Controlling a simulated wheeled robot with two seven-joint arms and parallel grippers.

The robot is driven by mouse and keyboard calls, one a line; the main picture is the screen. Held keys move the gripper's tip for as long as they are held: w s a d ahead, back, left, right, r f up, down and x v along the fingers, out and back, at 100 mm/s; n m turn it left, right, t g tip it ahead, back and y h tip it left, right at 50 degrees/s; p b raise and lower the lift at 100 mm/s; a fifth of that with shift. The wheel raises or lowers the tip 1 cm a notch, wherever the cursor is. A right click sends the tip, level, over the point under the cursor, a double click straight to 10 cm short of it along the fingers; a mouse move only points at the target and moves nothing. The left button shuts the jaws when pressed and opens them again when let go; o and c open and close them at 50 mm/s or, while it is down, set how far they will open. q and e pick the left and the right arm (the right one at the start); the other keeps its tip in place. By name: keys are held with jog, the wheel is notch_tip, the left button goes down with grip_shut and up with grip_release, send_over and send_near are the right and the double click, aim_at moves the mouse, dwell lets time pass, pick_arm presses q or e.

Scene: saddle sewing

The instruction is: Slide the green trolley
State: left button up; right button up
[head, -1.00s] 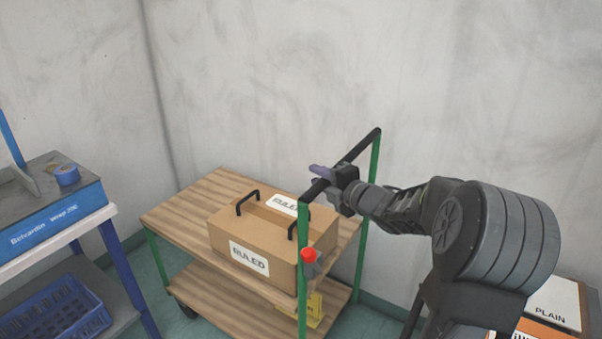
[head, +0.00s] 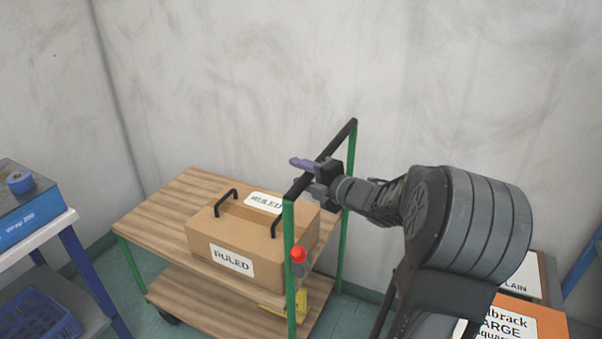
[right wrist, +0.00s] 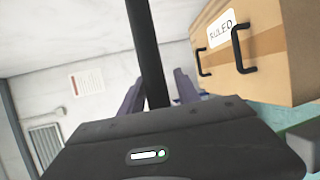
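The green trolley (head: 291,270) has green posts, wooden shelves and a black push bar (head: 338,140) across its near right end. My right gripper (head: 304,174) is at the bar, with its fingers on either side of it. The right wrist view shows the black bar (right wrist: 150,55) running between the two purple-grey fingers (right wrist: 158,92), which look closed around it. The finger contact is partly hidden by the gripper body. A cardboard box (head: 245,235) marked RULED, with two black handles, sits on the upper shelf. My left gripper is out of view.
A grey table with a blue unit (head: 25,222) and a blue basket (head: 40,315) stands at the left, with a floor gap before the trolley. Boxes, one orange (head: 535,322), stand at the right. A wall is close behind. A red knob (head: 298,256) shows by the near post.

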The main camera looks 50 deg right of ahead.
aim_at(313, 177)
jog(key=shift+o, duration=0.5)
jog(key=shift+r, duration=0.1)
jog(key=v, duration=0.7)
jog(key=shift+s+a, duration=0.1)
jog(key=shift+s, duration=0.3)
